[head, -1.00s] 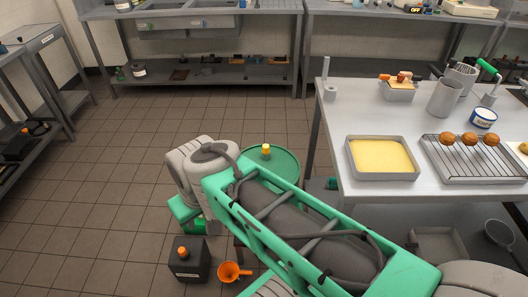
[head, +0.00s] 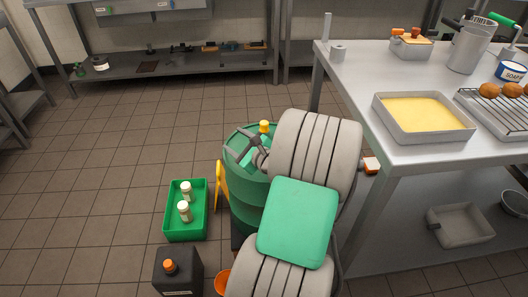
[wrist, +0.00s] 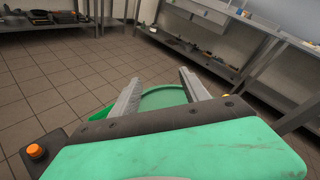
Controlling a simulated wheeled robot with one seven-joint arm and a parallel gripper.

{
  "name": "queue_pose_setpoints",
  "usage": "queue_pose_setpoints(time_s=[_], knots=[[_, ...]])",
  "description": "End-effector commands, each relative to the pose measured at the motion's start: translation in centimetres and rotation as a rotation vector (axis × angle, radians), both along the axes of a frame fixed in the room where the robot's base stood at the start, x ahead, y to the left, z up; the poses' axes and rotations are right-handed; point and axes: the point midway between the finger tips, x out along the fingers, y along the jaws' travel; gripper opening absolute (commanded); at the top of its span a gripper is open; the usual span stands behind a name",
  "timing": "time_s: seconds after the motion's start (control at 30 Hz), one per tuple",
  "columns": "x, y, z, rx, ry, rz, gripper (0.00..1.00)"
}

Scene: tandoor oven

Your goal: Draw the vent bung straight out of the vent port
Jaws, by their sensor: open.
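A green drum (head: 245,200) stands on the floor left of the steel table. A yellow knob-like bung (head: 264,127) stands upright on its top, near the far rim; the port under it is not clear. My gripper (head: 244,147) is over the drum top, open and empty, just left of and nearer than the bung, apart from it. In the wrist view my gripper (wrist: 162,88) has its fingers spread over the drum's green top (wrist: 163,99). A yellow bit of the bung (wrist: 226,95) shows right of the right finger, mostly hidden.
A green crate (head: 170,222) with two white-capped bottles and a black canister (head: 178,272) with an orange cap stand left of the drum. A yellow upright panel (head: 221,185) is beside it. The steel table (head: 345,75) is close on the right. Floor at left is clear.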

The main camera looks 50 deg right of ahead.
Motion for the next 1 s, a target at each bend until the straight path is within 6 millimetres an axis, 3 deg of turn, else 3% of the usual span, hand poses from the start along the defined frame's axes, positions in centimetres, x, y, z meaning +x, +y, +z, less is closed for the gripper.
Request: queue_pose_setpoints(time_s=[0.03, 0.1, 0.2, 0.33, 0.7, 0.93, 1.0], knots=[[-2.4, -4.1, -3.0, 0.160, -0.106, -0.145, 0.54], [-4.9, -7.7, -3.1, 0.326, -0.239, -0.275, 0.54], [-6.6, -9.8, -2.7, 0.426, -0.329, -0.349, 0.54], [-5.7, -10.8, -2.5, 0.449, -0.351, -0.363, 0.54], [-0.3, -13.1, -2.2, 0.444, -0.347, -0.360, 0.54], [0.0, -13.4, -2.1, 0.444, -0.347, -0.363, 0.54], [0.0, -13.4, -2.1, 0.444, -0.346, -0.363, 0.50]])
